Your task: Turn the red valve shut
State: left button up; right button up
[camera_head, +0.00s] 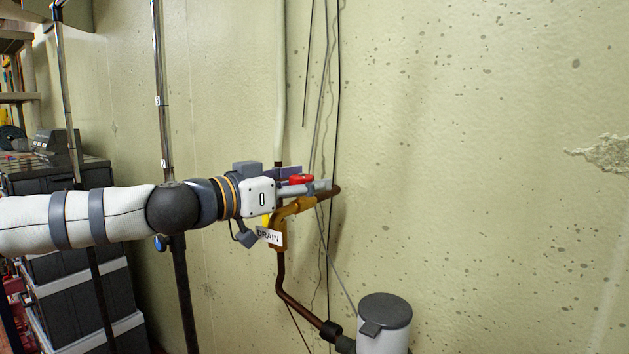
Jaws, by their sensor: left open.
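The red valve (301,179) shows as a small red handle on the pipework by the wall, partly hidden by my gripper. Below it is a brass-coloured pipe fitting (297,209) with a tag reading "DRAIN" (269,236). My left gripper (311,184) reaches in from the left at the valve's height, its fingers pointing right beside the red handle. It is open; whether the fingers touch the handle cannot be told. My right gripper is not in view.
A brown pipe (281,275) bends down to a grey-lidded white canister (384,325). Thin cables (327,100) hang on the wall behind. Metal poles (163,90) and dark stacked cases (80,275) stand at the left. The wall at the right is clear.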

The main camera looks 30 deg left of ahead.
pick_arm(q)
jog(key=shift+s, duration=0.25)
jog(key=shift+c, duration=0.3)
jog(key=c, duration=1.1)
